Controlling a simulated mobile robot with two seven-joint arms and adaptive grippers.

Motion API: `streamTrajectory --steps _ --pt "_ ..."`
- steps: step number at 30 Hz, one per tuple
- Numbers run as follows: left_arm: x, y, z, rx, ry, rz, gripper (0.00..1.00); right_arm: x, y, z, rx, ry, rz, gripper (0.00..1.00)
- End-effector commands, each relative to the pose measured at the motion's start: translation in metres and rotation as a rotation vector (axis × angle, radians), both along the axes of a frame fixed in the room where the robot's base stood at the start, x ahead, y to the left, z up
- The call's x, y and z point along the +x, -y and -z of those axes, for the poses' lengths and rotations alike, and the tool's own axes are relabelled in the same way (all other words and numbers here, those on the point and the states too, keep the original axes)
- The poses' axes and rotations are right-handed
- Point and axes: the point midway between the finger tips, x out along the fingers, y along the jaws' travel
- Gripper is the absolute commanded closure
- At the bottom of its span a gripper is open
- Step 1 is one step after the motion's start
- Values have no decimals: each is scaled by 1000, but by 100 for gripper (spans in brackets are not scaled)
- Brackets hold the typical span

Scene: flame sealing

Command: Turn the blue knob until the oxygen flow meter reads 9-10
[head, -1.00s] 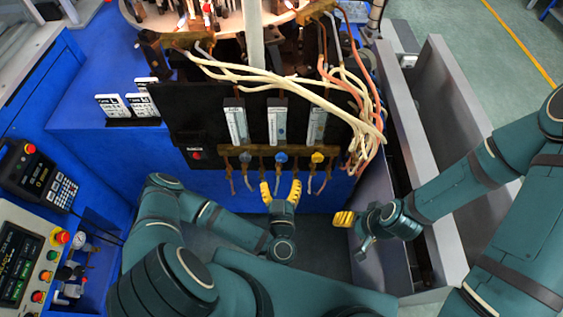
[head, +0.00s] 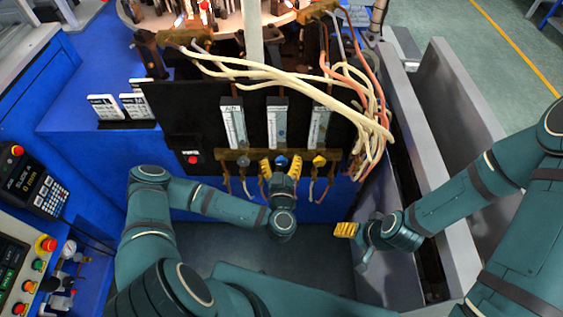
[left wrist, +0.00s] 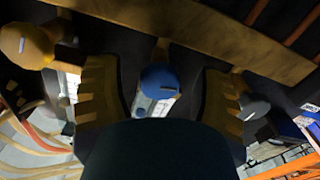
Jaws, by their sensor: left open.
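The blue knob (head: 281,160) sits in the middle of a row of three knobs on a brown bar. My left gripper (head: 281,169) is open, with its yellow fingers on either side of this knob. In the left wrist view the blue knob (left wrist: 160,82) lies between the fingers, with visible gaps on both sides. The middle flow meter (head: 277,122) stands upright above the blue knob; its scale and labels are too small to read. My right gripper (head: 346,230) is away to the lower right, seen from the side, with nothing visible in it.
A grey knob (head: 244,160) and a yellow knob (head: 319,160) flank the blue one closely. Flow meters stand left (head: 233,123) and right (head: 320,128). Pale and orange hoses (head: 372,125) hang at the right. A red button (head: 193,159) is on the black panel.

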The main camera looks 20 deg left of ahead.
Motion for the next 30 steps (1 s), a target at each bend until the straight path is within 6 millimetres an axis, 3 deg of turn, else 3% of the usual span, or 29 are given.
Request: streamTrajectory --steps 1,6,19,30 --pt "0 0 0 0 0 0 42 0 0 0 0 0 0 33" --pt "0 0 0 0 0 0 100 0 0 0 0 0 0 33" --pt "0 0 -1 -63 18 0 100 -1 0 -7 1 -3 0 33" --pt "0 0 -3 -338 98 -2 100 -5 -1 -28 3 -13 -3 33"
